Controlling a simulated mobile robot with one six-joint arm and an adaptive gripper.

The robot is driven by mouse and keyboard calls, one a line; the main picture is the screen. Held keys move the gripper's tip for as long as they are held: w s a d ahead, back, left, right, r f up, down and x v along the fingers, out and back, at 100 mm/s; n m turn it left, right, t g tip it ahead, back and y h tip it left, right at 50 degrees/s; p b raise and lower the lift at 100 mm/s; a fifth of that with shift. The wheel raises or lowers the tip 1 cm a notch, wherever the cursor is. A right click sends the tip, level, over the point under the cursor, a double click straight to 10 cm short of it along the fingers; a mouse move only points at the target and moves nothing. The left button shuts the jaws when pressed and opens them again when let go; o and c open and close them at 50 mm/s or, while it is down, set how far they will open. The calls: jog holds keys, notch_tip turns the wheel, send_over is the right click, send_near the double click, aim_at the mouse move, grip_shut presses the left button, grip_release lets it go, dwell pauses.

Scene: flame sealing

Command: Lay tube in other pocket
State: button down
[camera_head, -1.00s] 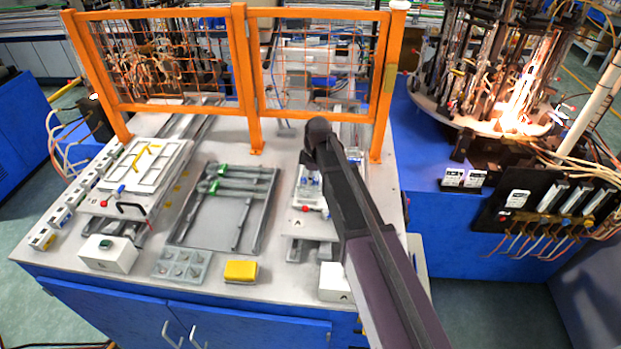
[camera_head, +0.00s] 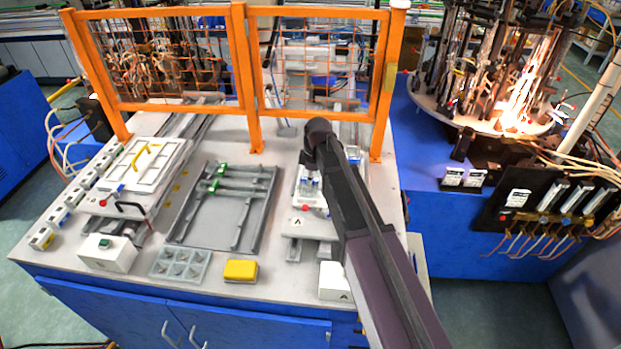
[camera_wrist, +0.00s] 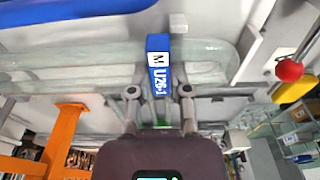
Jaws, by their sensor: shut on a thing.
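In the wrist view my gripper (camera_wrist: 158,95) is shut on a clear glass tube (camera_wrist: 70,62), which runs sideways across the picture. A blue label (camera_wrist: 159,66) marked "M U26-1" shows between the fingers. The tube lies close over a pale fixture surface, and I cannot tell whether it touches it. In the head view the fixture (camera_head: 309,224) at the right of the bench holds clear and blue parts (camera_head: 308,182). My arm hides the gripper and part of this fixture there. I cannot make out its separate pockets.
A red knob (camera_wrist: 289,70) stands right of the gripper in the wrist view. A grey tray (camera_head: 212,226) with green-ended pieces, a lidded fixture (camera_head: 150,165) and a yellow block (camera_head: 240,271) occupy the bench. An orange mesh guard (camera_head: 255,110) stands behind. Flames (camera_head: 520,110) burn at right.

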jog(key=shift+c, duration=2.4)
grip_release()
jog(key=shift+r, duration=0.2)
